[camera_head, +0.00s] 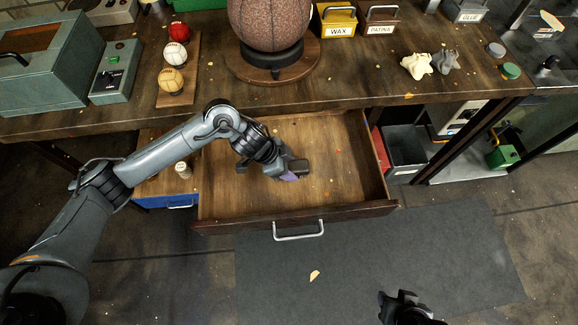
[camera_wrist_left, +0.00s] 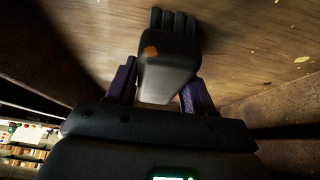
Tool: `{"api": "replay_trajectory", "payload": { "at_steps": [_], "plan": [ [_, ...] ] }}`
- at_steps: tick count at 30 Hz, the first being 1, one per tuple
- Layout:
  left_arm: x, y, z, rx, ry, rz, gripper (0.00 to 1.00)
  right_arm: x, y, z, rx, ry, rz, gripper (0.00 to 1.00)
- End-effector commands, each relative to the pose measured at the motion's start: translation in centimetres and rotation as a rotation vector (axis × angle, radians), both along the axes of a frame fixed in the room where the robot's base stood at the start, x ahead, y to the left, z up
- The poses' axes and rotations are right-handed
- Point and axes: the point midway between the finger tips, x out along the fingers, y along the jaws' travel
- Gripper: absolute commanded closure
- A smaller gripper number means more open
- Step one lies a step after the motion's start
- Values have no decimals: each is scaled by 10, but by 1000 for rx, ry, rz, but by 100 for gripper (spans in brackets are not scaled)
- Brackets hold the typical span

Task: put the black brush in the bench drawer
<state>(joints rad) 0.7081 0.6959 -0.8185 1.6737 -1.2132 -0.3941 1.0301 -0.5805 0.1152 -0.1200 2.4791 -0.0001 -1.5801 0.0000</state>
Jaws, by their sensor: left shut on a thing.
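The bench drawer (camera_head: 240,205) is pulled open below the bench top, with its silver handle at the front. My left gripper (camera_head: 290,172) is over the inside of the drawer, toward its middle. It is shut on the black brush (camera_head: 299,165), whose dark body shows beside the fingers. In the left wrist view the brush (camera_wrist_left: 168,62) sits between the two purple finger pads, its ridged end pointing away over the wooden drawer floor. I cannot tell whether the brush touches the floor. My right gripper (camera_head: 398,298) is at the bottom edge, over the dark mat, empty as far as I see.
The bench top (camera_head: 210,90) above the drawer holds a large leather ball (camera_head: 270,22) on a stand and several small balls on a wooden rack. A small pale jar (camera_head: 183,170) stands left of the drawer. The dark floor mat (camera_head: 450,240) in front is mostly clear.

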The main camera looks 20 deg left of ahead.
Motion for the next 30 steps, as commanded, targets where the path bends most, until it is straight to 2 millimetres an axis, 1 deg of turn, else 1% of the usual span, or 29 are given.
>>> {"api": "replay_trajectory", "payload": {
  "at_steps": [6, 7, 11, 20, 23, 26, 30],
  "plan": [
    [0, 0, -3, 0, 0, 1, 72, 0, -2, 1, -7, 0, 4, 57],
    [0, 0, -3, 0, 0, 0, 43, 0, -2, 0, -7, 0, 5, 57],
    [0, 0, -3, 0, 0, 0, 23, 0, -2, 0, -9, 0, 6, 57],
    [0, 0, -3, 0, 0, 0, 22, 0, -2, 0, -8, -1, 6, 57],
    [0, 0, 2, 0, 0, -1, 22, 0, -2, 0, -7, -1, 4, 57],
    [-3, 4, 12, 0, 0, -1, 22, 0, -1, 7, -4, -1, 3, 57],
    [-7, 14, 32, 2, -2, -1, 22, 0, -1, 17, -2, 0, 1, 57]
  ]
}}
